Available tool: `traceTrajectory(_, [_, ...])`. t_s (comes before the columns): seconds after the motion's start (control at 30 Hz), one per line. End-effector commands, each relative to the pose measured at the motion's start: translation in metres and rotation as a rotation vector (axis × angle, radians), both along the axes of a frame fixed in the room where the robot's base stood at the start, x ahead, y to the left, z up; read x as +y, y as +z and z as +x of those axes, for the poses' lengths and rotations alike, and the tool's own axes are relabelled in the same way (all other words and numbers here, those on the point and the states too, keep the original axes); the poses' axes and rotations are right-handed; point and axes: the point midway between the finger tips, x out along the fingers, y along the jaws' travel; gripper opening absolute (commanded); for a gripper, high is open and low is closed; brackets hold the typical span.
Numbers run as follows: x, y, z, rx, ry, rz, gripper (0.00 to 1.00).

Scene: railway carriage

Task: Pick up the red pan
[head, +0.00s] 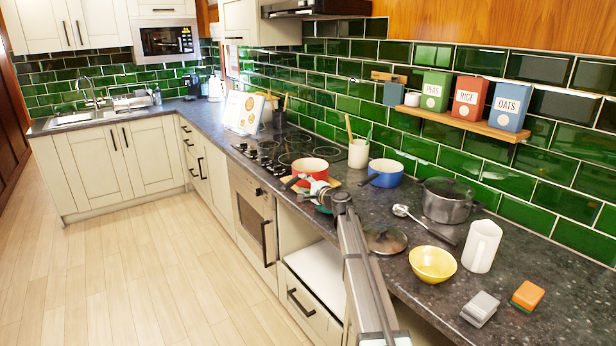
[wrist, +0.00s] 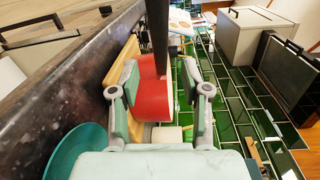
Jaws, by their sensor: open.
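The red pan (head: 309,168) stands upright on a wooden board (head: 333,182) on the counter, beside the hob. It has a pale inside, and its dark handle points toward the counter's front edge in the head view. My gripper (head: 316,187) is at the pan's near side, partly covering it. In the wrist view, the red pan (wrist: 152,100) shows between the two spread fingers of my gripper (wrist: 160,75), with a dark bar, seemingly its handle, extending up the picture. The gripper is open and empty. I cannot tell whether either finger touches the pan.
A blue pan (head: 385,172) and a utensil pot (head: 358,153) stand right of the red pan. A lid (head: 385,238), ladle (head: 402,211), grey pot (head: 446,200) and yellow bowl (head: 433,263) lie along the near counter. The tiled wall (head: 400,140) bounds the back.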

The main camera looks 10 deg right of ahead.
Motion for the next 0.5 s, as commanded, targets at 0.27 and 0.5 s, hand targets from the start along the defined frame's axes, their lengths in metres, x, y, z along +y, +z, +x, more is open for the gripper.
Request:
traceTrajectory(0.27, [0.007,0.002,0.017,0.000,0.001,0.001,0.47])
traceTrajectory(0.5, [0.021,-0.001,0.046,0.000,0.001,0.001,0.47])
